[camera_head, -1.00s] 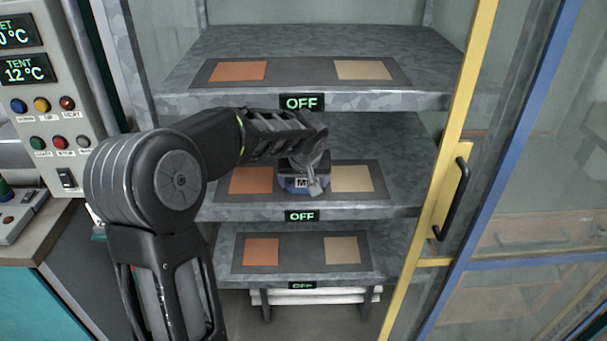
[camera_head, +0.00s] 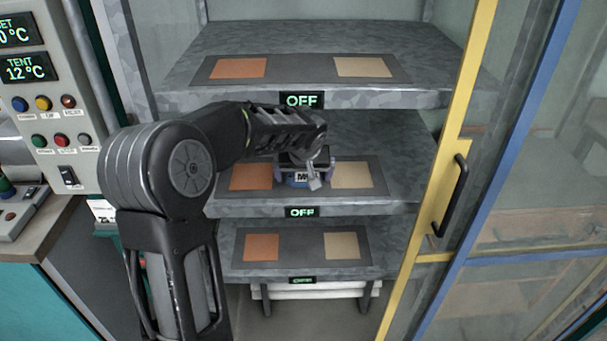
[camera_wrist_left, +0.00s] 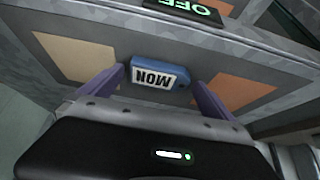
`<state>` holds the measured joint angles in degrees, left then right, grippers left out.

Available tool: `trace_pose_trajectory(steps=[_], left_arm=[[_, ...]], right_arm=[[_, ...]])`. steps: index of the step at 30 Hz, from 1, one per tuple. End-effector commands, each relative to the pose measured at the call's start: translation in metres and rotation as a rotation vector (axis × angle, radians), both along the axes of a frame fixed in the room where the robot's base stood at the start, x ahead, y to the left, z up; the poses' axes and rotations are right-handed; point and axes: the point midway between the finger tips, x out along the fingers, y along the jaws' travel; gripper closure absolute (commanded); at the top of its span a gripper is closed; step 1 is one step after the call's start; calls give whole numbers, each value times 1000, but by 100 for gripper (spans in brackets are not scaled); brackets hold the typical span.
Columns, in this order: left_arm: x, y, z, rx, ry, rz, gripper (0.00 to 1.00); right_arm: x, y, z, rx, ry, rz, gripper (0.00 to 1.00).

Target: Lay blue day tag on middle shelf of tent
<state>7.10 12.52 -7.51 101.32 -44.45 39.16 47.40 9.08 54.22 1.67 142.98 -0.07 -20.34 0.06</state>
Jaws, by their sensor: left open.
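The blue day tag (camera_head: 301,178) with a white "MON" label lies on the middle shelf (camera_head: 400,200), on the dark mat between the orange and beige squares. In the left wrist view the tag (camera_wrist_left: 158,73) sits between the two purple fingers, with a gap on each side. My left gripper (camera_head: 306,176) is open around the tag, its arm reaching in from the left above the middle shelf. It partly hides the tag's back side in the head view. My right gripper is not in view.
A top shelf (camera_head: 440,97) and a bottom shelf (camera_head: 385,262) carry similar mats. "OFF" displays mark the shelf edges. The yellow-framed door (camera_head: 450,165) with a black handle stands at the right. A control panel (camera_head: 60,120) is at the left.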

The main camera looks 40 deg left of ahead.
Motion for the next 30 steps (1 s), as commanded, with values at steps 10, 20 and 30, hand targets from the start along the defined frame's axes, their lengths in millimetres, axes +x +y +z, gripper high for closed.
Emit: trace_pose_trajectory(steps=[10, 20, 30], left_arm=[[-10, -8, 24, 0, -3, -1, 0], [-28, -22, 64, 0, -1, 0, 0], [-30, -23, 67, 0, 0, 0, 0]], right_arm=[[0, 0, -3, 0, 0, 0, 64], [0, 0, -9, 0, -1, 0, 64], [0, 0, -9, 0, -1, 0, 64]])
